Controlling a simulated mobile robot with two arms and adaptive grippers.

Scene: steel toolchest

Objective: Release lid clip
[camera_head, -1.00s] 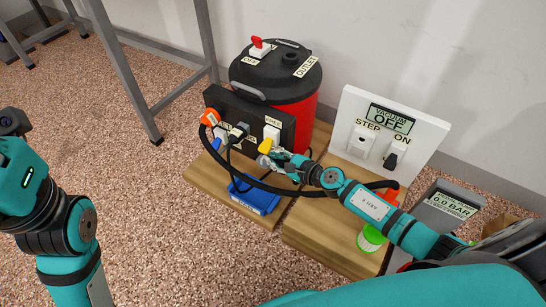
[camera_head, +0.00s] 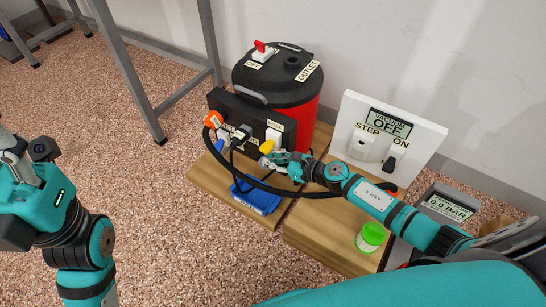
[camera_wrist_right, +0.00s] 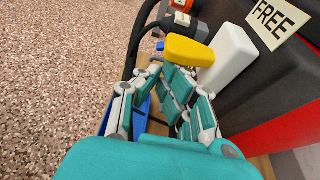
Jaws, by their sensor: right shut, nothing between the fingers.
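A red canister (camera_head: 295,118) with a black lid stands at the back; a grey curved clip or handle (camera_head: 250,97) shows at the lid's front edge. I cannot tell whether this is latched. My right gripper (camera_head: 268,163) is shut and empty, below and in front of the canister. It is just below a yellow block (camera_head: 267,146) beside a white block (camera_head: 274,137) on a black panel. In the right wrist view, the yellow block (camera_wrist_right: 188,50) is just beyond the fingers (camera_wrist_right: 165,85); contact is unclear. My left gripper (camera_head: 22,175) is partly cut off at the left edge.
A black hose loops across the wooden base (camera_head: 218,185), near my right arm. A blue box (camera_head: 256,196), green-capped jar (camera_head: 370,237) and white switch panel (camera_head: 392,130) reading VACUUM OFF stand nearby. A metal table leg (camera_head: 130,75) is left.

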